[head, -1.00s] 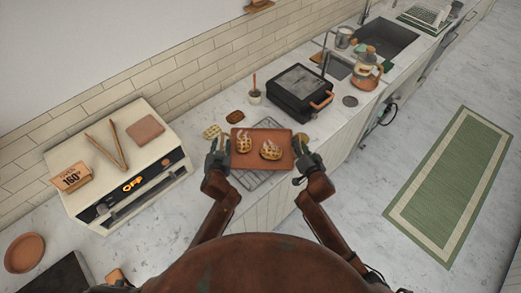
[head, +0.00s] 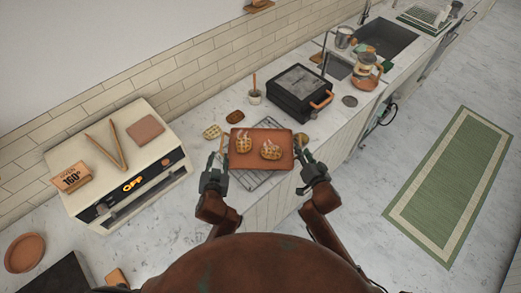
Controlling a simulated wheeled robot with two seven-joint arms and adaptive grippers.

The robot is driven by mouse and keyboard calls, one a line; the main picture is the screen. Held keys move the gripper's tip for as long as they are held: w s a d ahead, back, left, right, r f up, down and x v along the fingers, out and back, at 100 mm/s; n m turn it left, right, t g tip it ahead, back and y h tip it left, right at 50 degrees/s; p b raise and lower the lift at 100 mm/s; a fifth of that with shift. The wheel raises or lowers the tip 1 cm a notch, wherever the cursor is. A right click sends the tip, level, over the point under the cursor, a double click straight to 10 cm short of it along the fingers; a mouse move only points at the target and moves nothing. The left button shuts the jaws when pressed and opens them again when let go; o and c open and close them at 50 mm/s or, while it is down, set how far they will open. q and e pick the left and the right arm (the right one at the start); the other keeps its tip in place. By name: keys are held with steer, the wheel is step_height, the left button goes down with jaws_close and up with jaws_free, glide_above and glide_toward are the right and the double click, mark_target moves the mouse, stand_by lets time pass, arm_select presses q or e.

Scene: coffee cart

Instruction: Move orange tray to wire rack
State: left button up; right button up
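The orange tray (head: 279,137) lies flat over the wire rack (head: 254,179) on the counter, with the rack's wires showing below its near edge. Two waffle-like pastries (head: 270,150) sit on the tray. My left gripper (head: 217,157) is at the tray's left side, apart from it, with its fingers spread and nothing between them. My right gripper (head: 305,158) is at the tray's right near corner, also with fingers apart and empty. Whether its fingertip still touches the tray edge is hard to tell.
The toaster oven (head: 140,165) stands left, with wooden tongs (head: 105,153) on top. A black press (head: 300,92) stands behind the tray. A loose waffle (head: 212,131) and a small cup (head: 254,97) lie behind left. A glass carafe (head: 366,75) stands farther right.

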steer(key=v, duration=0.6)
steer(key=shift+s, duration=0.35)
steer(key=shift+d, duration=0.1)
